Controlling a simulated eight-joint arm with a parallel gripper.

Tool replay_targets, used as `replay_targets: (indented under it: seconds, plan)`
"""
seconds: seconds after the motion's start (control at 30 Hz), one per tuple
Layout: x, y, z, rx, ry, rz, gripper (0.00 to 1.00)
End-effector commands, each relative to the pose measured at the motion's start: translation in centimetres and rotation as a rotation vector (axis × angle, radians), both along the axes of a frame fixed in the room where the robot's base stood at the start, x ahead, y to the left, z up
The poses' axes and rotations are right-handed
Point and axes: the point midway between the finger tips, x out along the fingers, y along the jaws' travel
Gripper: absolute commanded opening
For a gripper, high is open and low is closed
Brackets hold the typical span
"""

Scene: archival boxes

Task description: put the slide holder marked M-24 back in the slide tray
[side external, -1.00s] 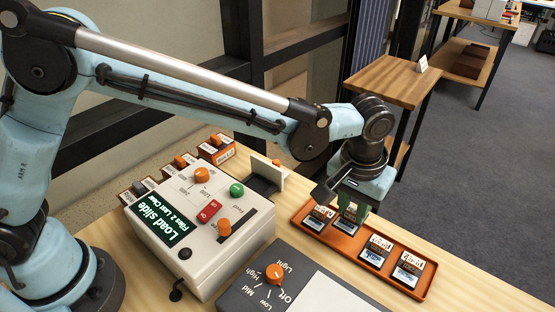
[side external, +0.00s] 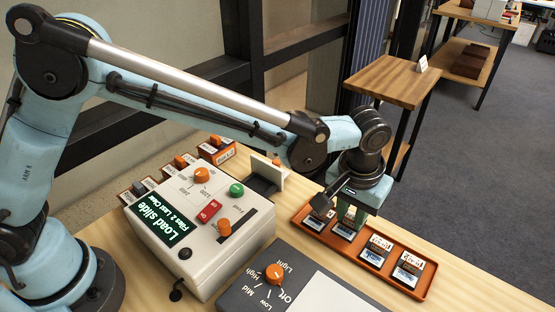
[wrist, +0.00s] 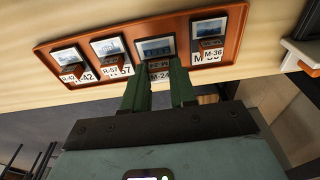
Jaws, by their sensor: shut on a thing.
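The orange slide tray (side external: 425,291) lies on the bench at the right and also spans the top of the wrist view (wrist: 244,22). The slide holder marked M-24 (wrist: 155,48) is third from the left in the wrist view, in line with the other holders; in the side view (side external: 341,232) it is second from the left. My gripper (wrist: 158,68), with green fingers, is shut on its lower end by the label and partly hides it. From the side, my gripper (side external: 347,214) points down over the tray. I cannot tell whether the holder rests fully on the tray floor.
Other holders, one marked M-36 (wrist: 209,48), flank it closely in the tray. A beige machine (side external: 195,225) reading "Load slide" stands left of the tray, and a grey light panel (side external: 258,290) in front. Orange-and-grey boxes (side external: 215,151) stand behind the machine.

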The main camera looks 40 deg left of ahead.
Motion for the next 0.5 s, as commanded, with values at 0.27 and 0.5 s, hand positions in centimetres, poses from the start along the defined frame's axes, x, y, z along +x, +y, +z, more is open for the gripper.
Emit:
replay_targets:
  seconds: [0.27,0.5]
  plan:
    - [0.00,0.00,-0.05,0.000,0.000,0.000,0.00]
    - [0.00,-0.01,-0.86,0.000,0.000,0.000,0.00]
